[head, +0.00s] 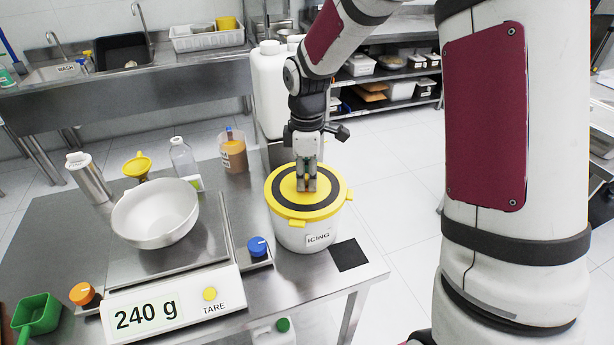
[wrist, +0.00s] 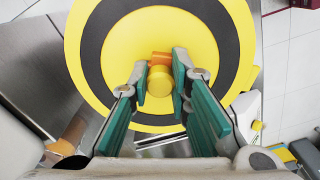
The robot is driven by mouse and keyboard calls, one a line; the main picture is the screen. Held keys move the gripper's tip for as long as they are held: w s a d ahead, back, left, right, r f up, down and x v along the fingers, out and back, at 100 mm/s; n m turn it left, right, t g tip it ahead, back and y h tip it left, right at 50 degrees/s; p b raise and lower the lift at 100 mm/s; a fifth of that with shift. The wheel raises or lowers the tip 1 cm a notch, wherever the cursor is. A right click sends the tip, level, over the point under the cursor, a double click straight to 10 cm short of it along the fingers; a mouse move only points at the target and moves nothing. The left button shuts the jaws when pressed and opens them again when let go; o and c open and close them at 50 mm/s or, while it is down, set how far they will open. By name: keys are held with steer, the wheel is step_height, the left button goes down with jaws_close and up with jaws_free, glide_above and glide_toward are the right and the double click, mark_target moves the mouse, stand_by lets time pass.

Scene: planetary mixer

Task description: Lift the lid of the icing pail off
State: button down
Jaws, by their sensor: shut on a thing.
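The icing pail (head: 303,238) is a white tub labelled ICING at the right end of the steel table. Its yellow lid (head: 283,206) with a dark ring lies on top of the pail and looks level. My gripper (head: 306,188) points down over the middle of the lid. In the wrist view, my gripper (wrist: 163,85) has its green-padded fingers on both sides of the lid's small yellow and orange knob (wrist: 160,80), shut on it. The lid (wrist: 215,50) fills most of that view. The inside of the pail is hidden.
A scale (head: 175,295) reading 240 g with a white bowl (head: 155,220) stands left of the pail. A jar of brown contents (head: 233,155), a clear bottle (head: 184,160) and a yellow funnel (head: 137,166) stand behind. A black square (head: 349,255) lies at the table's right corner.

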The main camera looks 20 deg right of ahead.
steer(key=shift+r, duration=0.2)
steer(key=shift+r+p, duration=0.5)
steer(key=shift+r, duration=0.5)
steer(key=shift+r, duration=0.15)
steer(key=shift+r+p, duration=0.75)
steer(key=shift+r, duration=1.1)
